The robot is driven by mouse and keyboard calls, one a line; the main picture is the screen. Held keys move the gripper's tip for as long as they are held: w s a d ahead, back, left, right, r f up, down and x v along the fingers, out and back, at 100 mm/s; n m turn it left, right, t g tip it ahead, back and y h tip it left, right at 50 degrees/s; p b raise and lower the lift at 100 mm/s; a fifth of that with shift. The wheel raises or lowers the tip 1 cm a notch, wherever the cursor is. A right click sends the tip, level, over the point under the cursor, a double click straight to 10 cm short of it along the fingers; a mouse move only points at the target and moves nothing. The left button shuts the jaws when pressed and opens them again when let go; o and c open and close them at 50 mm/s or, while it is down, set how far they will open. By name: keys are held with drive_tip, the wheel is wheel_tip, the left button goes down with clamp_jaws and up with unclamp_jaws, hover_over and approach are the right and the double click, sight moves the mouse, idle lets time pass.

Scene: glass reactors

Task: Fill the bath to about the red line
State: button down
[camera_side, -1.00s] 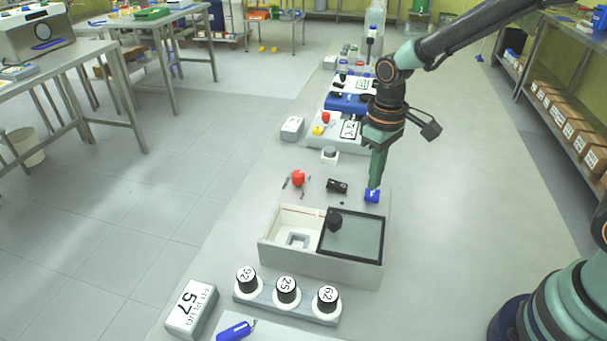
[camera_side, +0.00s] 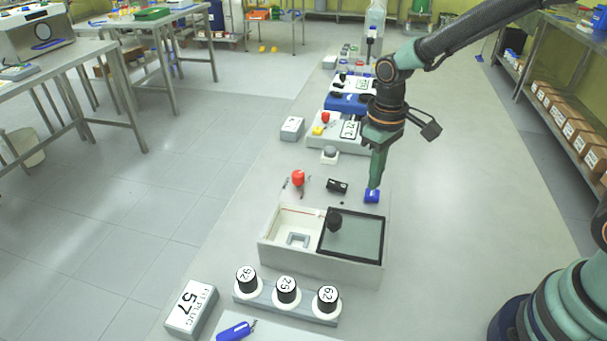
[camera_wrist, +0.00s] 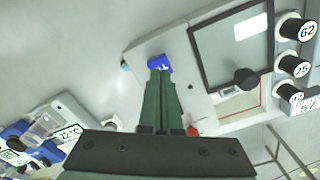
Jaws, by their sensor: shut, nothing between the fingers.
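The bath (camera_side: 290,259) is a white box at the centre front of the side view. Its left part is open, with a red line (camera_side: 300,211) high on the inner back wall and a grey square piece on the floor. I cannot make out a water level. A black-framed clear lid (camera_side: 352,257) with a black knob covers its right part. A blue control with a white mark (camera_side: 372,196) sits behind the bath, also seen in the wrist view (camera_wrist: 159,63). My gripper (camera_side: 374,185) is shut and empty, its tips at this blue control; I cannot tell whether they touch.
Numbered black-topped weights (camera_side: 286,290) stand on a rack in front, beside a block marked 57 (camera_side: 191,308). Devices fill the bench beyond. The bench right of the bath is clear.

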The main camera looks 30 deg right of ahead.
drive_tip(key=shift+f, duration=0.1)
drive_tip(key=shift+f, duration=0.95)
idle(7.0)
